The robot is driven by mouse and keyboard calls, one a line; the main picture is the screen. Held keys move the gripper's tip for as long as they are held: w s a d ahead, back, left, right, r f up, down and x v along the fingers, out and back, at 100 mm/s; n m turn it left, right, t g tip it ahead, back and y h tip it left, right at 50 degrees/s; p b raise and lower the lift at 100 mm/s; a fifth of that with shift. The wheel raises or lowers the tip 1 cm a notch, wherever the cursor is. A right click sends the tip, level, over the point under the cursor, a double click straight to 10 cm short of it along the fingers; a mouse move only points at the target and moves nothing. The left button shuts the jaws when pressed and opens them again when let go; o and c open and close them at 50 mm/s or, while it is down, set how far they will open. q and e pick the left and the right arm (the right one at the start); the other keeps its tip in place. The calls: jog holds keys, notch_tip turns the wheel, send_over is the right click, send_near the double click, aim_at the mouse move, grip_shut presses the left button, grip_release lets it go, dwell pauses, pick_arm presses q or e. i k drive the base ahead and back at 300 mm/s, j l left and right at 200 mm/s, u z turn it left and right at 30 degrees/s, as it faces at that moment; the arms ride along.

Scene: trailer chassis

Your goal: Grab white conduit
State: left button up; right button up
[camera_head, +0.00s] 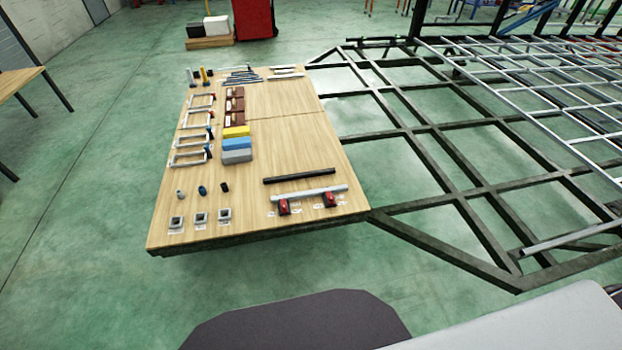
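A white conduit (309,193), a pale straight tube, lies on the wooden table (190,236) near its near right corner. It runs left to right, with its right end a little farther from me. A black bar (299,176) lies roughly parallel just behind it. Two red items (284,208) with paper labels sit just in front of the conduit, close to or touching it; I cannot tell which. Neither of my grippers shows in the head view, so their state cannot be seen.
Left on the table are clamp-like frames (189,158), colored blocks (236,144) and small square fittings (200,218). The far right of the tabletop is mostly bare. A dark metal chassis frame (450,200) adjoins the table's right side. Green floor is open on the left.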

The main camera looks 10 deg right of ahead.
aim_at(317, 192)
jog(key=i+l, duration=0.3)
jog(key=l, duration=0.15)
jog(key=i+l, duration=0.3)
jog(key=l, duration=0.15)
